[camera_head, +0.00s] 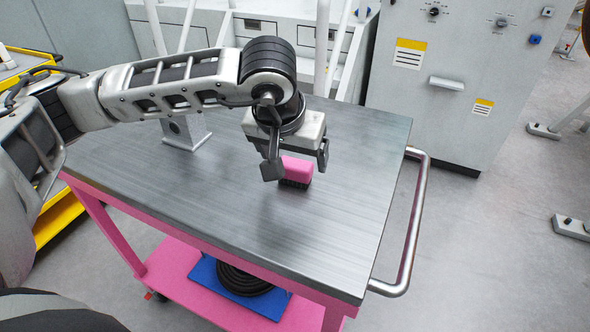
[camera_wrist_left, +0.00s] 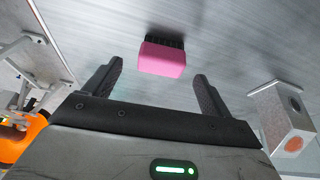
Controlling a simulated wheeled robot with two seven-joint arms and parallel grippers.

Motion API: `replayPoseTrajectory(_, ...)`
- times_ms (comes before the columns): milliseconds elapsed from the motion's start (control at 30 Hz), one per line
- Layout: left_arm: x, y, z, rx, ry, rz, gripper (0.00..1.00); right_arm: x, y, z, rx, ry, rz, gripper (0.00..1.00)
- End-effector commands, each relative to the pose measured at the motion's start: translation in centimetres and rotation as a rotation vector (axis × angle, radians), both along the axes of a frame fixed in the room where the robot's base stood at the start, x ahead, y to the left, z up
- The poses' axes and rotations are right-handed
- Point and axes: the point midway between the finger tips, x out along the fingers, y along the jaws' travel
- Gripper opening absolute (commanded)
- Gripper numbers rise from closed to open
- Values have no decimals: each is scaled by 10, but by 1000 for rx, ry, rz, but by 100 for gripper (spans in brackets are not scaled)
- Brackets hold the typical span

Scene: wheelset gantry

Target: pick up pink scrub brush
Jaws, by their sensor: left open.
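The pink scrub brush (camera_head: 297,170) lies on the grey metal top of a pink cart (camera_head: 240,210), with its dark bristles facing down. My left gripper (camera_head: 296,164) is above the brush, its two fingers apart, one on either side of it in the head view. One finger partly hides the brush there. In the left wrist view the brush (camera_wrist_left: 163,57) is beyond the open fingertips (camera_wrist_left: 160,75), with nothing between the fingers. My right gripper is not in view.
A grey post with a square base (camera_head: 187,132) stands on the cart behind my left arm. A silver handle (camera_head: 412,225) runs along the cart's right side. A grey cabinet (camera_head: 450,80) stands behind. The front and right of the cart top are clear.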

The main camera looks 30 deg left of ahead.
Motion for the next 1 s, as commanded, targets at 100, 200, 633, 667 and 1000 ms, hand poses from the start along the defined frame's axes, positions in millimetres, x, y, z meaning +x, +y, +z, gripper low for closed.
replayPoseTrajectory(100, 4, 2, -15, 2, 6, 1, 84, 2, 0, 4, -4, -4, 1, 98)
replayPoseTrajectory(200, 9, 3, -31, 1, 5, 1, 84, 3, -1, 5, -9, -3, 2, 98)
replayPoseTrajectory(633, 16, 4, -46, 0, 1, 1, 75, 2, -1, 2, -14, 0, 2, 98)
replayPoseTrajectory(667, 16, 4, -46, 0, 1, 1, 67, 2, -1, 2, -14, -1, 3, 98)
replayPoseTrajectory(1000, 16, 4, -46, -1, 1, 1, 35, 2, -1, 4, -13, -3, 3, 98)
